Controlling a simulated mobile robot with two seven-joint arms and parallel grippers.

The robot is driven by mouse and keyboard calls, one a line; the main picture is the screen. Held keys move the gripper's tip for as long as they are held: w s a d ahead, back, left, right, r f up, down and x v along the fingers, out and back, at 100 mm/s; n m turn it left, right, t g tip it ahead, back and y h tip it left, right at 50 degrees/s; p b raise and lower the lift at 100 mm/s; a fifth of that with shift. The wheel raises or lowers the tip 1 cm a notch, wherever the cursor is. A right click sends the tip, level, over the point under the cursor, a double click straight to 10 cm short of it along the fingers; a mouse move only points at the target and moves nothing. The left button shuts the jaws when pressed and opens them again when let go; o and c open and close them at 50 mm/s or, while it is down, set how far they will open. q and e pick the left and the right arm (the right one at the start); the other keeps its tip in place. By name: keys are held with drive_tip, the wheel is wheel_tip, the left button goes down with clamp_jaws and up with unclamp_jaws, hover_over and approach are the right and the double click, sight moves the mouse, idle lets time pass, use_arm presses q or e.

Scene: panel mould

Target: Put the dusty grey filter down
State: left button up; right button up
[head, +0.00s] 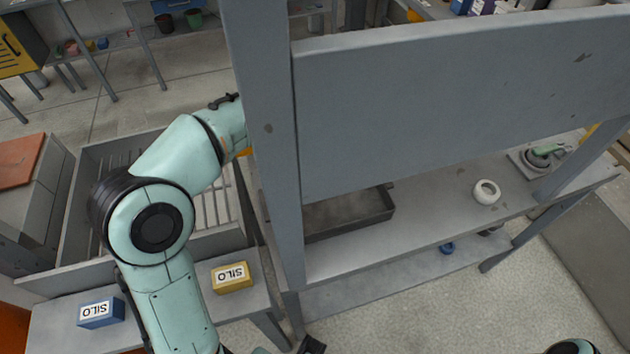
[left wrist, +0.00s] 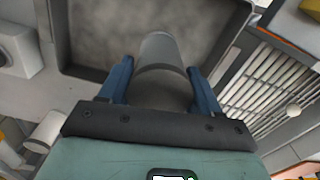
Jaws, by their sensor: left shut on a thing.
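The grey filter (left wrist: 160,52) is a cylinder between the two blue fingers of my left gripper (left wrist: 160,82) in the left wrist view. The gripper is shut on it. Behind it in that view is a dark-rimmed tray (left wrist: 66,42) with a dusty grey floor. I cannot tell whether the filter touches the tray. The tray also shows in the head view (head: 388,210), on the bench behind the upright panel. In the head view, the panel and its post hide my left gripper and the filter. My right gripper does not show.
A grey upright panel (head: 450,100) and post (head: 268,130) stand in front of my left arm. A white ring (head: 486,192) sits on the bench right of the tray.

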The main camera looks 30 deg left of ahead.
use_arm(q)
drive_tip(key=shift+f+b, duration=0.4)
drive_tip(key=shift+f, duration=1.85)
drive_tip(key=shift+f, duration=0.2)
drive_tip(key=o, duration=1.3)
wheel_tip(320, 180, up, 12)
drive_tip(key=p, duration=0.2)
drive_tip(key=shift+r+p, duration=0.2)
drive_tip(key=shift+p, duration=0.15)
